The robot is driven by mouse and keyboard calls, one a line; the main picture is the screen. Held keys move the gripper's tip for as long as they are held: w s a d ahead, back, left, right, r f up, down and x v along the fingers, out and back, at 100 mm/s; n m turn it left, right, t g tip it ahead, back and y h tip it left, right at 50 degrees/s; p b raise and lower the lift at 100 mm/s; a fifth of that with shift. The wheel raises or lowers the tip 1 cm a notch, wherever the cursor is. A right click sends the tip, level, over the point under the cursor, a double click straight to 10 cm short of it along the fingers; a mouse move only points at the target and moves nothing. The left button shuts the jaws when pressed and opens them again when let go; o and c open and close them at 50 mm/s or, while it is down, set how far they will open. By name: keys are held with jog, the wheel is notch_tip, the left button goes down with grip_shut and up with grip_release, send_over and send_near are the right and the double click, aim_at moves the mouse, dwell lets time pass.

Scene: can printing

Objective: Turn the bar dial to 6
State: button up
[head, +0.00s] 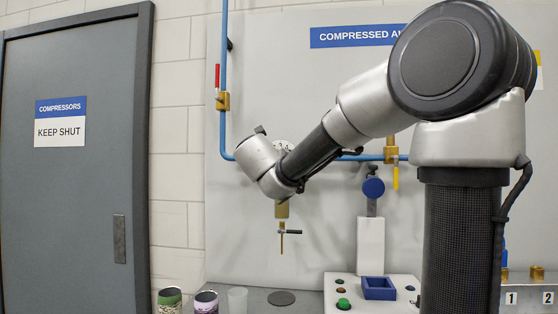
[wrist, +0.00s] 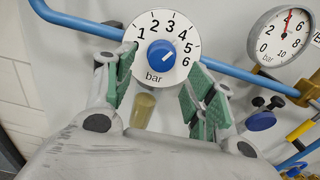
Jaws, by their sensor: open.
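The bar dial (wrist: 143,37) is a white round plate numbered 1 to 6 with a blue knob (wrist: 161,57) in its centre. In the wrist view a short pale mark on the knob seems to point up and right, roughly between 4 and 5. My gripper (wrist: 158,84) is open, its green-padded fingers spread to the left and right of the knob with gaps on both sides. Nothing is held. In the head view the dial (head: 284,146) shows only partly behind my arm, and the fingers are hidden.
A blue pipe (wrist: 80,22) runs behind the dial to a gauge (wrist: 282,34) at the right. A brass fitting (wrist: 143,106) is below the dial. In the head view, cans (head: 206,302) and a button panel (head: 340,290) stand on the bench below.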

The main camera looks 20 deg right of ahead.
jog(key=x, duration=0.5)
jog(key=shift+w+d, duration=0.15)
jog(key=shift+d, duration=0.05)
jog(key=c, duration=1)
